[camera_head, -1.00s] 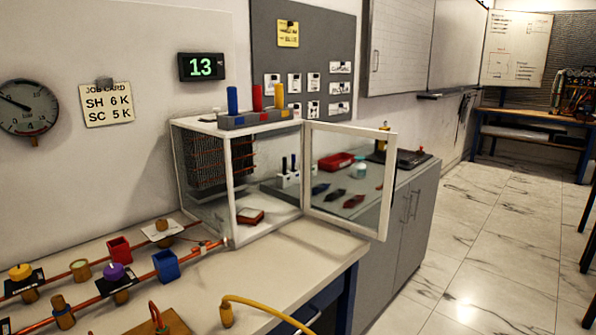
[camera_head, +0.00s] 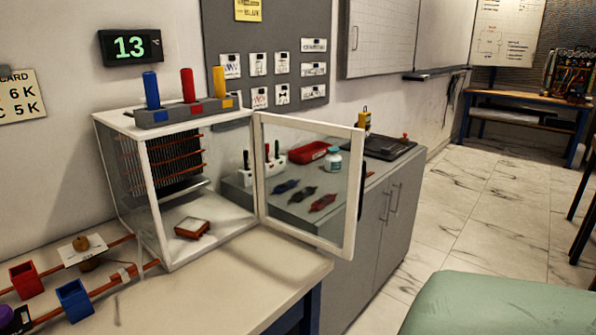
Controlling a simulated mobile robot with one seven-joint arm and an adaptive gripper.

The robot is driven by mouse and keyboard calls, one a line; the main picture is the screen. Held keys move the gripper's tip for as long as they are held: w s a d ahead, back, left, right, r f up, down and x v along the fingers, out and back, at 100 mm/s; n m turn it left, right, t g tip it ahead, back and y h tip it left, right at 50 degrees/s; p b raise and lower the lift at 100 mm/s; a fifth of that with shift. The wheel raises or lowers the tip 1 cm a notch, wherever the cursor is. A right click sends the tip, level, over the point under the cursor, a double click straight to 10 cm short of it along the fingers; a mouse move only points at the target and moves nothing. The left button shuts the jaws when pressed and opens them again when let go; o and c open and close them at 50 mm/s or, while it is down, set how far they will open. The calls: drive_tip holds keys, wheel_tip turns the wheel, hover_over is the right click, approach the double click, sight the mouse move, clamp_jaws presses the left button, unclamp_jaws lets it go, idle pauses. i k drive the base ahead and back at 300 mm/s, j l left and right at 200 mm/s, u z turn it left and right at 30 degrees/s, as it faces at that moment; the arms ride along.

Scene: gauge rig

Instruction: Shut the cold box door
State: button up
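The cold box (camera_head: 152,205) is a white-framed case with clear walls, standing on the bench. Copper coils (camera_head: 175,160) line its back, and a small red-brown block (camera_head: 192,228) lies on its floor. Its door (camera_head: 256,180), a white frame with a clear pane, stands wide open, swung out to the right of the box. Things on the counter behind show through the pane. A dark handle (camera_head: 361,190) shows at the door's far edge. My gripper is not in view.
A grey rack with blue, red and yellow cylinders (camera_head: 189,85) stands on the box. Copper pipes with red and blue blocks (camera_head: 74,299) run at the lower left. A green padded surface (camera_head: 500,305) fills the lower right. Marble floor (camera_head: 440,215) lies open beyond the cabinet.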

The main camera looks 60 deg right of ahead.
sight(358, 166)
drive_tip(key=l+u, duration=0.25)
drive_tip(key=l, duration=1.7)
drive_tip(key=k+l, duration=0.15)
drive_tip(key=l, duration=1.25)
drive_tip(key=k, duration=0.4)
drive_tip(key=k+l+z, duration=0.1)
drive_tip(key=l, duration=0.35)
drive_tip(key=k+l+z, duration=0.1)
drive_tip(key=l, duration=0.3)
drive_tip(key=k+l+z, duration=0.15)
drive_tip(key=l, duration=0.3)
